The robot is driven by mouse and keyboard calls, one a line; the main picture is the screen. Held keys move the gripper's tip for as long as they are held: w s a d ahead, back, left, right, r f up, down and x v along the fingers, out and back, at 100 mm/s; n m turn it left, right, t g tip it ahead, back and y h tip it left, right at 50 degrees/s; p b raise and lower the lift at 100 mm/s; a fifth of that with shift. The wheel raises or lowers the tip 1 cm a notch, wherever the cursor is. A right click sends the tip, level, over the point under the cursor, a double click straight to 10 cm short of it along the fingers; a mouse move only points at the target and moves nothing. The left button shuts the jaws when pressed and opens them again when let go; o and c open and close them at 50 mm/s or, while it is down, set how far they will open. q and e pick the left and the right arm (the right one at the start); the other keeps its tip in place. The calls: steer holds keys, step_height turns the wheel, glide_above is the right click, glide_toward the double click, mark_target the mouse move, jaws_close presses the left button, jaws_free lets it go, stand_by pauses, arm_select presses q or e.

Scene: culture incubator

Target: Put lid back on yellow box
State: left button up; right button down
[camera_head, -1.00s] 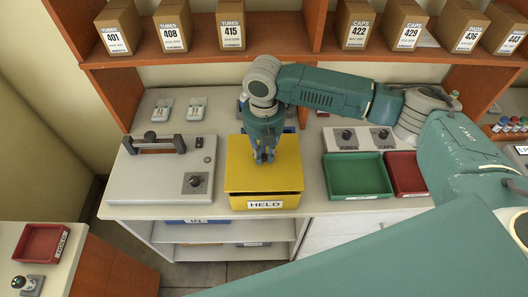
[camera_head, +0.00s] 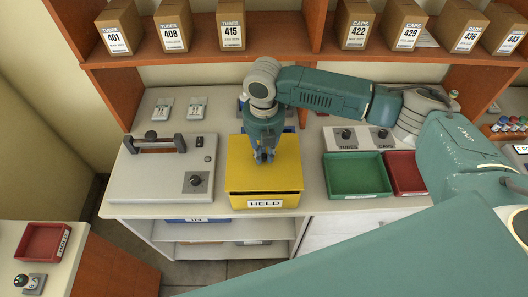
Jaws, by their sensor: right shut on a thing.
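The yellow box (camera_head: 265,202), with a "HELD" label on its front, stands on the bench between a grey unit and a green tray. Its yellow lid (camera_head: 243,170) lies over the top of the box. Whether it sits fully flush all around I cannot tell. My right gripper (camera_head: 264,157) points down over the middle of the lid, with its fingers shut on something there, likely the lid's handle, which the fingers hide. My left gripper is not in view.
A grey unit with a handle and knob (camera_head: 163,170) stands close left of the box. Green (camera_head: 357,178) and red (camera_head: 405,172) trays stand to its right. A shelf with cardboard boxes (camera_head: 230,25) runs behind. The bench's front edge is just before the box.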

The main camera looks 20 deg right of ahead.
steer(key=shift+p, duration=0.45)
stand_by(0.6)
steer(key=c, duration=1.1)
jaws_free()
step_height(320, 180, up, 2)
steer(key=p, duration=0.2)
steer(key=shift+r+p, duration=0.25)
steer(key=shift+p, duration=0.05)
steer(key=shift+r, duration=2.25)
